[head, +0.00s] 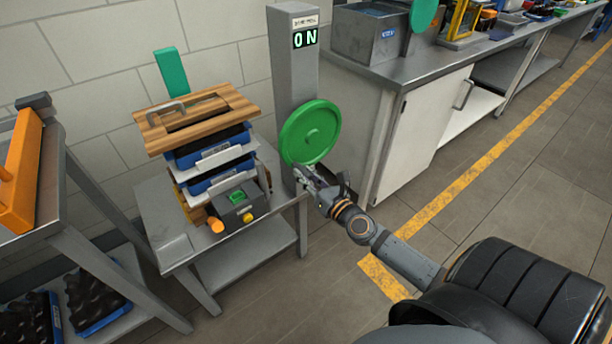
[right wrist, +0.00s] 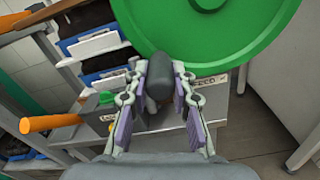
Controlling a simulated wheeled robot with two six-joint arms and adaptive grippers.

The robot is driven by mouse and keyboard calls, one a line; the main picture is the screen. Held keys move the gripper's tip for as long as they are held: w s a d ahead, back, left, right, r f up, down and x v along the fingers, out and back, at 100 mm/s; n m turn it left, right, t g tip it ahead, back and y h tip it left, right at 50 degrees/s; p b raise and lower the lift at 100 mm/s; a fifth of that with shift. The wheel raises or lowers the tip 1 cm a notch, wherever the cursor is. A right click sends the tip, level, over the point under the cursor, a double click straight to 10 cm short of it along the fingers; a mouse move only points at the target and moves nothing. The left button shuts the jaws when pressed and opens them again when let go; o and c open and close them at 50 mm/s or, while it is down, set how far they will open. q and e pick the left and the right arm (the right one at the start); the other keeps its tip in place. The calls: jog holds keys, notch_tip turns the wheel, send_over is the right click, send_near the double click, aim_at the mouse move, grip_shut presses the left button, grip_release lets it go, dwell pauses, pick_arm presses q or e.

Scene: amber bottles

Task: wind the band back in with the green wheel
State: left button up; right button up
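The green wheel (head: 310,132) is mounted on the grey post (head: 292,75), whose small panel reads "ON" in green. It fills the top of the right wrist view (right wrist: 215,30). A dark grey knob (right wrist: 159,85) stands out near the wheel's lower edge. My right gripper (head: 302,175) is at this lower edge. In the right wrist view its two fingers (right wrist: 160,80) flank the knob and appear to touch it on both sides. I cannot make out a band for certain. My left gripper is not in view.
Left of the post, a grey table (head: 160,222) carries stacked blue trays (head: 215,180) under a wooden board (head: 205,118) and a grey box (head: 240,205) with buttons. A long counter (head: 400,70) stands behind right. A rack with an orange piece (head: 22,175) is at far left.

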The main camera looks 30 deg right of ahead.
jog(key=o, duration=0.5)
jog(key=shift+s, duration=0.15)
jog(key=s, duration=0.7)
jog(key=s+d, duration=0.1)
jog(key=s, duration=0.3)
jog(key=shift+s, duration=0.35)
